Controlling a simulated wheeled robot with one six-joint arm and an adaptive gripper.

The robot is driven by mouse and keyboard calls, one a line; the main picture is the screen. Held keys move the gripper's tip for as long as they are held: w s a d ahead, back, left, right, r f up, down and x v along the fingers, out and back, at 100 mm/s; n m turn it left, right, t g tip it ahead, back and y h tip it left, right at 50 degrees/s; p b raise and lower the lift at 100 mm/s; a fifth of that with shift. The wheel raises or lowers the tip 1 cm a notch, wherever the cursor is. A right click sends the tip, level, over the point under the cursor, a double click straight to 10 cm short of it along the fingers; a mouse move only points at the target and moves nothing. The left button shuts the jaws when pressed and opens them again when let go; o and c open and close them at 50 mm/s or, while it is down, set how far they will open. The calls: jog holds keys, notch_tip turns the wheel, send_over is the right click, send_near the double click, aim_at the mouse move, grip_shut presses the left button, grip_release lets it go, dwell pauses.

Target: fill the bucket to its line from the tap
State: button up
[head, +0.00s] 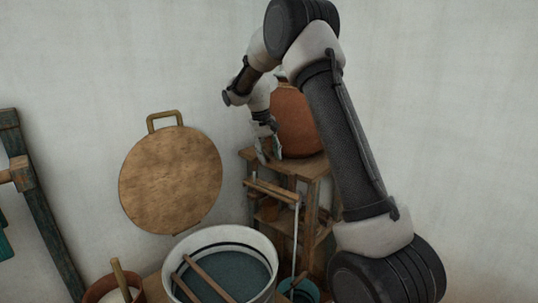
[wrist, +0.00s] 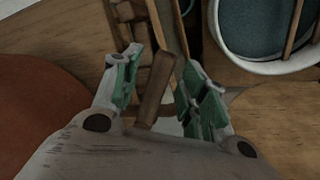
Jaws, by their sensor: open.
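My gripper (head: 266,143) is open, just left of the large terracotta pot (head: 295,122) on the wooden stand. In the wrist view my gripper's green-padded fingers (wrist: 161,84) stand apart. A short wooden piece (wrist: 155,85) shows between them; whether it is the tap's handle, and whether they touch it, I cannot tell. The pot also shows as a brown-red shape (wrist: 38,115) at left in the wrist view. A small blue-green bucket (head: 313,291) is low at the stand's foot, cut off by the lower edge. Its line and any water in it are not visible. No tap spout is clearly visible.
A wide white tub (head: 262,243) of dark liquid, with sticks across it, stands front centre and shows in the wrist view (wrist: 232,58). A brown pot (head: 135,280) with a stick is left of it. A round wooden board (head: 170,180) hangs on the wall. The stand (head: 312,168) has lower shelves.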

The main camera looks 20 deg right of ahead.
jog(key=shift+c, duration=0.4)
grip_shut()
jog(key=shift+w+d+n+t, duration=0.1)
jog(key=shift+d+n+t, duration=0.15)
jog(key=shift+d+n, duration=0.95)
jog(key=shift+w+d+n+t, duration=0.1)
jog(key=shift+d+n+t, duration=0.15)
jog(key=shift+d+n, duration=0.95)
jog(key=shift+a+n, duration=0.4)
jog(key=shift+a, duration=0.05)
jog(key=shift+o, duration=0.4)
grip_release()
jog(key=v, duration=1.2)
